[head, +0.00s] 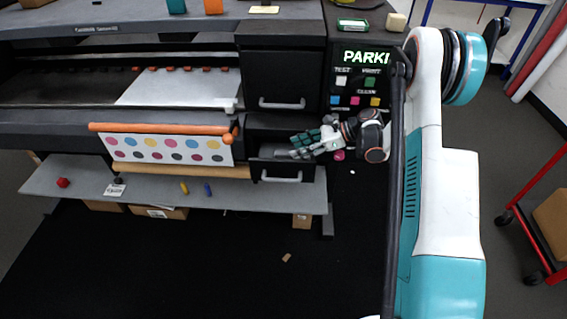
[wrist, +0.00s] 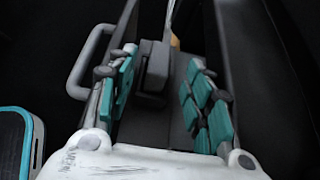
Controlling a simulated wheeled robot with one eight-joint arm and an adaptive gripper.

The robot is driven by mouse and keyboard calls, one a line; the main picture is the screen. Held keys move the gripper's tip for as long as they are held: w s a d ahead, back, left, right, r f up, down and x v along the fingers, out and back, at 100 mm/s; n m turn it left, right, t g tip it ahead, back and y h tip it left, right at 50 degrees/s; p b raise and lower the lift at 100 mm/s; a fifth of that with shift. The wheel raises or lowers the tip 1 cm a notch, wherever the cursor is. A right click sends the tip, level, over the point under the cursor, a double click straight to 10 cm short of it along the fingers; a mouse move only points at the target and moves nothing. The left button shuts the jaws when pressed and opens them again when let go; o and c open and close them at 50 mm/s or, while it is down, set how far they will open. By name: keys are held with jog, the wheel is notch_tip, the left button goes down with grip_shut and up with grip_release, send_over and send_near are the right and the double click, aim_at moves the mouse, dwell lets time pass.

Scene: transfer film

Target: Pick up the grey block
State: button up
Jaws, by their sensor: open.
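The grey block (wrist: 153,66) is a small dark grey box in the wrist view, on the grey floor of an open drawer. My gripper (wrist: 163,58) is open, with teal-padded fingers on either side of the block. The left finger is close beside it; a wider gap shows on the right. I cannot tell whether either finger touches it. In the head view my gripper (head: 302,146) is over the open lower drawer (head: 282,178) of the printer; I cannot make out the block there.
The drawer walls (wrist: 265,70) stand close on both sides of my gripper, with a handle (wrist: 84,66) at left. A closed upper drawer (head: 282,75) is above. A control panel (head: 358,85) is right of the drawers. A shelf (head: 140,190) with small items lies below.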

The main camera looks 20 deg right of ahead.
aim_at(285, 152)
jog(key=b+x, duration=0.2)
jog(key=x, duration=0.4)
jog(key=shift+w+a+f, duration=0.1)
jog(key=shift+a, duration=0.15)
jog(key=shift+c, duration=0.3)
grip_shut()
